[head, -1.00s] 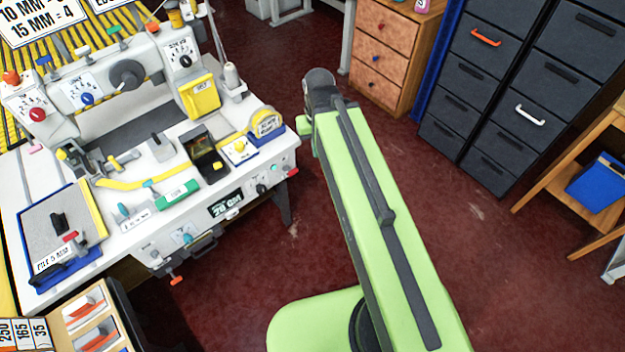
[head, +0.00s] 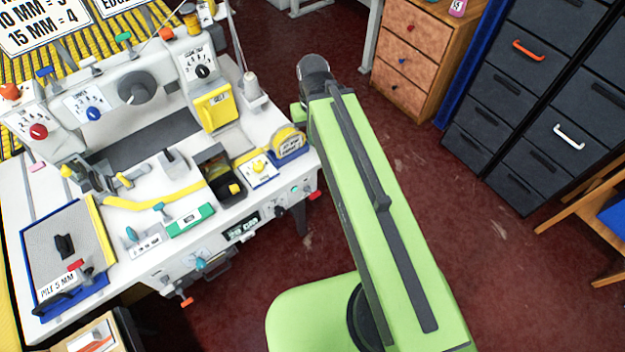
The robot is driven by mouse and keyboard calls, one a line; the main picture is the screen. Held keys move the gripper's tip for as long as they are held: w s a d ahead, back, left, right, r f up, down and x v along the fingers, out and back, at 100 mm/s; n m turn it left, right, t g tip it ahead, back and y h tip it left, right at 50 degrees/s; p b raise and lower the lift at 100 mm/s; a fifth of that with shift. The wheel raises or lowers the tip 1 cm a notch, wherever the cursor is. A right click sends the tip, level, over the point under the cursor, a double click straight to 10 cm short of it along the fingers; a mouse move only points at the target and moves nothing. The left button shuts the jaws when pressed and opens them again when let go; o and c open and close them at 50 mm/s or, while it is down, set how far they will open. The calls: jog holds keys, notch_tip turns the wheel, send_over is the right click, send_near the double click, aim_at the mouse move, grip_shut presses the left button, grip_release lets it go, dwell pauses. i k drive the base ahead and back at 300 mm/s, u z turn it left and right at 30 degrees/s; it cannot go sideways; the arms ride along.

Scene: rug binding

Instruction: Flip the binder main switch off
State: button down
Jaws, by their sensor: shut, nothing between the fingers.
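The binder (head: 150,113) is a white machine on a white bench at the left of the head view. A red knob (head: 38,131), a blue knob (head: 93,113) and a black knob (head: 203,71) sit on its heads. The bench's front panel carries a small display (head: 241,229), dials, a teal lever (head: 200,264) and a red end knob (head: 315,195). I cannot tell which control is the main switch, or its position. My green arm reaches up the middle, right of the bench. My gripper is not visible.
A wooden drawer unit (head: 408,68) stands at the back. Dark cabinets (head: 521,90) with orange and white handles stand at the right, near a wooden stand (head: 590,215). Dark red floor (head: 440,190) lies open between bench and cabinets. A card box (head: 95,335) is at the lower left.

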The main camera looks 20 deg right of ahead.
aim_at(312, 194)
jog(key=z, duration=0.4)
jog(key=k, duration=0.55)
jog(key=u, duration=2.25)
jog(key=i, duration=0.55)
jog(key=z, duration=0.05)
